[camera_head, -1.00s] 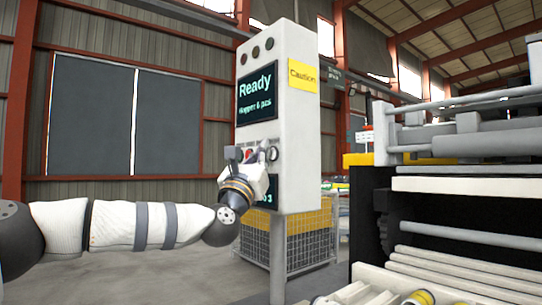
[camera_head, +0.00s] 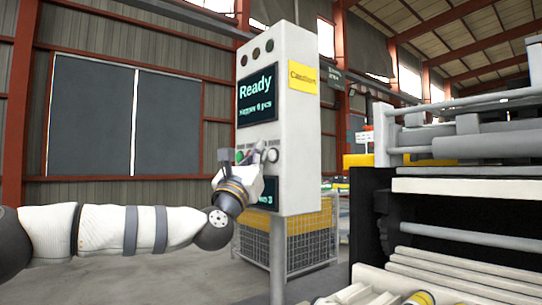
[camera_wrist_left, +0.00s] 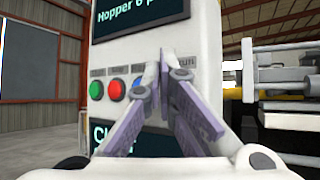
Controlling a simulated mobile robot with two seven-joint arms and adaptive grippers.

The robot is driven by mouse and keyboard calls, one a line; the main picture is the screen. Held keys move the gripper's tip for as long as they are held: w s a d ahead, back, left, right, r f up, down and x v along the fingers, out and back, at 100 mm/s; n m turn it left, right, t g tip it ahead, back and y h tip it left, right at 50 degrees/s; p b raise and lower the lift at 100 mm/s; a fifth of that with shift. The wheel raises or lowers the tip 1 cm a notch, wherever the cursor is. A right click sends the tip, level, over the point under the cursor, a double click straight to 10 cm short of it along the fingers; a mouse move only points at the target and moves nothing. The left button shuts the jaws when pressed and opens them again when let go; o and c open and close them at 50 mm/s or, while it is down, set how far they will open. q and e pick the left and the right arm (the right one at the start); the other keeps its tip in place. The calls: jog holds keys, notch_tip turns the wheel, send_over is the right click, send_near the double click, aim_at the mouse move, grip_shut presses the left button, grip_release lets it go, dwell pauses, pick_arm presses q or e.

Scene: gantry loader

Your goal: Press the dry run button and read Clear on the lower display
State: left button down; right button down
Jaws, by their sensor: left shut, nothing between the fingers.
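The control box (camera_head: 299,130) stands upright on a post. Its upper display (camera_head: 257,95) reads "Ready" with a hopper line below. Under it is a button row. In the left wrist view I see a green button (camera_wrist_left: 96,90), a red button (camera_wrist_left: 117,91) and a partly hidden blue one (camera_wrist_left: 137,86). My left gripper (camera_wrist_left: 165,62) is shut and empty, its tips in front of the row's right part, covering the button there. I cannot tell whether they touch. The lower display (camera_wrist_left: 110,139) shows "Cl"; the fingers hide the rest. In the head view its visible end (camera_head: 269,194) shows a "3".
A yellow caution sign (camera_head: 304,77) is on the box's side face. A wire-mesh crate (camera_head: 308,246) stands behind the post. A large machine with rollers (camera_head: 455,240) fills the right side.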

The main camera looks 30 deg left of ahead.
pick_arm(q)
jog(key=shift+s, duration=0.1)
